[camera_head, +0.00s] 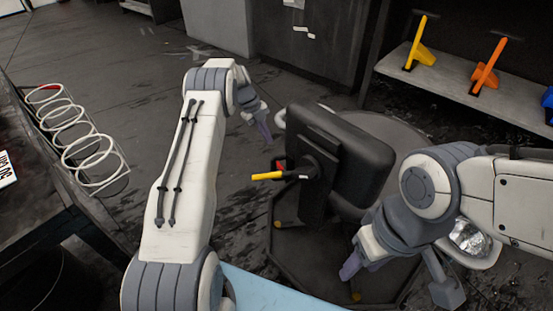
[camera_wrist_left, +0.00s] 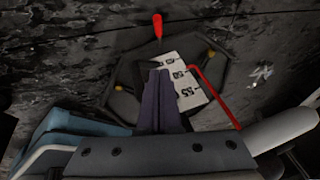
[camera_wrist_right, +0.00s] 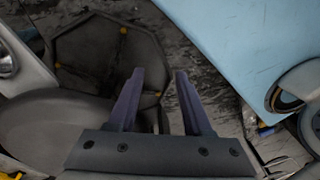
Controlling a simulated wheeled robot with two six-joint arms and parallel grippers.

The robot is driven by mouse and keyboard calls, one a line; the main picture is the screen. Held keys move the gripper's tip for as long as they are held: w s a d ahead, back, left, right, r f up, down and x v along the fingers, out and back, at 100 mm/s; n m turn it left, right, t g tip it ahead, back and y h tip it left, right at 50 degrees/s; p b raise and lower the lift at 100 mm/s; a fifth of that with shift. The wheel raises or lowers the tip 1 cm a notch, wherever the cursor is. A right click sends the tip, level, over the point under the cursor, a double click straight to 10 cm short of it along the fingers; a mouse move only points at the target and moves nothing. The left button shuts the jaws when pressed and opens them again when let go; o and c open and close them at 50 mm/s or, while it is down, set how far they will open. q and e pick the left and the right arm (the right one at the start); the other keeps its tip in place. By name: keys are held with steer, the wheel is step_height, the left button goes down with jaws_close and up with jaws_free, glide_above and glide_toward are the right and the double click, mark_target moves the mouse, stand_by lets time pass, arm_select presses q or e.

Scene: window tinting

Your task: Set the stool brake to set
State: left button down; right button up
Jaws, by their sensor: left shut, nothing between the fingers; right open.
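The stool stands in the middle of the head view with a dark padded back (camera_head: 350,150) and a dark octagonal base (camera_head: 285,255) with yellow feet. A yellow-handled lever (camera_head: 268,176) with a red part sticks out left of the back. The left wrist view shows a red handle (camera_wrist_left: 157,27), a white numbered plate (camera_wrist_left: 188,85) and a bent red bar (camera_wrist_left: 215,97) over the base; I cannot tell which is the brake. My left gripper (camera_head: 262,124) is shut and empty, beyond the lever. My right gripper (camera_head: 352,266) is open and empty near the base; its fingers show apart in the right wrist view (camera_wrist_right: 156,75).
A shelf (camera_head: 460,90) with yellow and orange tools stands at the back right. A rack of white rings (camera_head: 75,140) is at the left. A light blue panel (camera_head: 270,289) lies at the front; it also shows in the right wrist view (camera_wrist_right: 240,40). Floor (camera_head: 90,45) at the back left is clear.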

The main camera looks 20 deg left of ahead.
arm_select(q)
steer(key=b, duration=0.6)
glide_above(281, 167)
steer(key=s, duration=0.2)
step_height(281, 167, down, 10)
steer(key=shift+w+a+f+b, duration=0.45)
steer(key=shift+w+f+b, duration=0.05)
steer(key=shift+f+b, duration=0.25)
steer(key=shift+w+a+f+b, duration=0.45)
steer(key=shift+f+b, duration=0.15)
steer(key=shift+b, duration=0.15)
